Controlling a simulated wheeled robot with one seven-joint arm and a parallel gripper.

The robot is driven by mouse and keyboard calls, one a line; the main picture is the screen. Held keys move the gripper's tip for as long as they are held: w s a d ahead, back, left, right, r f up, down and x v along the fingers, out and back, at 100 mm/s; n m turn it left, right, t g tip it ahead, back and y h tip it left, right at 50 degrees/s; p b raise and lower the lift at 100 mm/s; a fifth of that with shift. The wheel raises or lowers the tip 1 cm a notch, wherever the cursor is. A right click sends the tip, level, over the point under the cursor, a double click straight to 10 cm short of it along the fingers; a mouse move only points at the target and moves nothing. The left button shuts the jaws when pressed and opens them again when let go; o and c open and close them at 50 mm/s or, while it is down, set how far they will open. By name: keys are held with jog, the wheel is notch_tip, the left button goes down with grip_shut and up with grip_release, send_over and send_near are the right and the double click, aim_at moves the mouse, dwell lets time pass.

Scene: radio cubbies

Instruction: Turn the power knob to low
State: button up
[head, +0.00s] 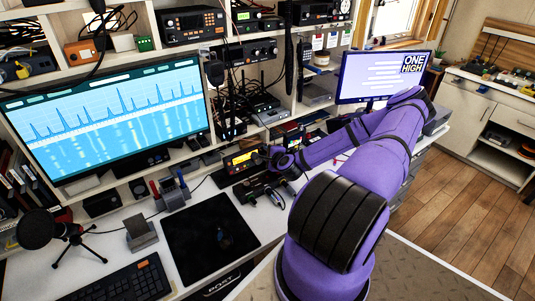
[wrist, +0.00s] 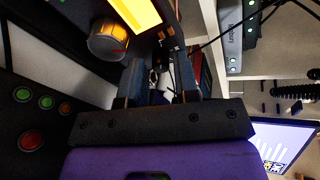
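A black radio with a lit yellow display (head: 242,158) stands on the desk below the shelves. The wrist view shows its bright display (wrist: 138,12) at the top and a round ribbed knob (wrist: 107,40) with a red mark below and left of it. Any label on the knob cannot be read, so I cannot tell whether it is the power knob. My gripper (wrist: 157,76) is open, with a gap between its dark fingers and nothing held. The knob lies outside the left finger. In the head view my purple gripper (head: 272,158) is just right of the radio.
A dark panel with green and red round buttons (wrist: 31,139) is at the left in the wrist view. A large monitor (head: 108,115) stands left, a smaller monitor (head: 385,75) right. A black mat (head: 205,235) and keyboard (head: 118,284) lie in front. Shelves hang close above.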

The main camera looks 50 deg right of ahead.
jog(key=v, duration=1)
dwell(0.3)
jog(key=shift+w+a+r+n+y, duration=0.15)
jog(key=shift+w+a+n+y, duration=0.2)
jog(key=shift+n, duration=0.35)
jog(key=w+a+r+n+g+y, duration=0.1)
jog(key=a+r+n+g, duration=0.2)
jog(key=a+r+n, duration=0.4)
jog(key=a+r+n+g+y, duration=0.1)
jog(key=a+r+n+g, duration=0.15)
jog(key=r+n, duration=0.45)
jog(key=w+a+r+n+g+y, duration=0.1)
jog(key=a+r+n+g, duration=0.3)
jog(key=r, duration=0.7)
jog(key=s+a+r+n+t, duration=0.1)
jog(key=s+a+r+n, duration=0.1)
jog(key=s+a+r, duration=0.4)
jog(key=s+a+r+n, duration=0.1)
jog(key=a+r, duration=0.4)
jog(key=r, duration=0.2)
jog(key=s+a+r+n, duration=0.1)
jog(key=s+a+r, duration=0.2)
jog(key=s, duration=0.3)
jog(key=s+a+r+n+y, duration=0.1)
jog(key=s+a+r+n, duration=0.1)
jog(key=s, duration=0.4)
jog(key=shift+a+r, duration=0.45)
jog(key=shift+r, duration=0.5)
